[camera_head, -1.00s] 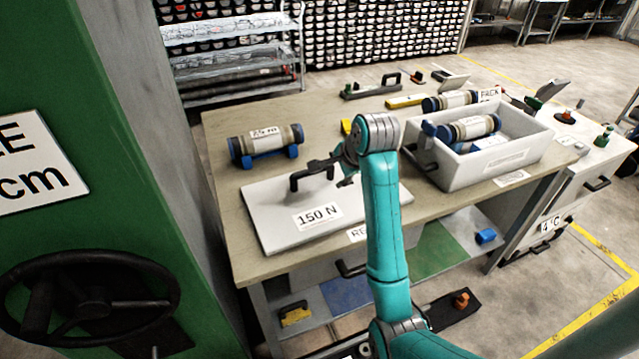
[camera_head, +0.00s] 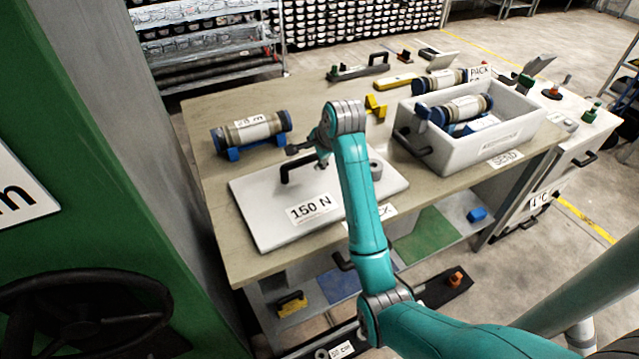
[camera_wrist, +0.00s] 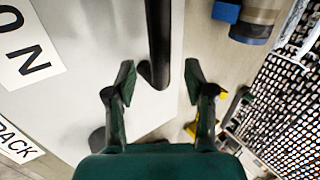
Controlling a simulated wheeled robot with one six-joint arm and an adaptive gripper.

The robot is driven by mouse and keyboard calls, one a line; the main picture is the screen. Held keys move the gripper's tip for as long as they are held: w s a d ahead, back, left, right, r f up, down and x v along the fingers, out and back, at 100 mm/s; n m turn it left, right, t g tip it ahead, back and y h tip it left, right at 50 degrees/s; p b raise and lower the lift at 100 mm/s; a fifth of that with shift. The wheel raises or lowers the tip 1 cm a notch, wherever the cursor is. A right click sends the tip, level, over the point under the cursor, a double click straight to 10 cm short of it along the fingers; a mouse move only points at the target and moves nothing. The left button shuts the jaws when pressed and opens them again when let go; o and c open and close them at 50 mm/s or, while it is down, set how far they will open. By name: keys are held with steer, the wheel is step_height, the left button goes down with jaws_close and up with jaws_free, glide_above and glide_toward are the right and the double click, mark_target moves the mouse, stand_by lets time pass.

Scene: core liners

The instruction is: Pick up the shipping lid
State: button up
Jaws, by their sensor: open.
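The shipping lid (camera_head: 262,226) is a flat white plate with a "150 N" label and a black bar handle (camera_head: 300,166). It lies on the near left part of the workbench. My gripper (camera_head: 308,152) is at the handle's right end in the head view. In the wrist view my gripper (camera_wrist: 155,82) is open, and the black handle (camera_wrist: 158,40) runs between its two fingers with gaps on both sides. The lid's white surface (camera_wrist: 100,55) lies beyond the fingers. I cannot tell the exact height of the fingertips over the lid.
A core liner (camera_head: 250,132) rests on blue supports behind the lid. A white box (camera_head: 455,172) holding another liner stands to the right. A small yellow block (camera_head: 375,107) lies behind my arm. A green cabinet (camera_head: 70,150) with a handwheel stands at the left.

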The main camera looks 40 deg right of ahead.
mark_target(313, 157)
steer(key=shift+x, duration=1.9)
jaws_close()
steer(key=shift+r, duration=0.1)
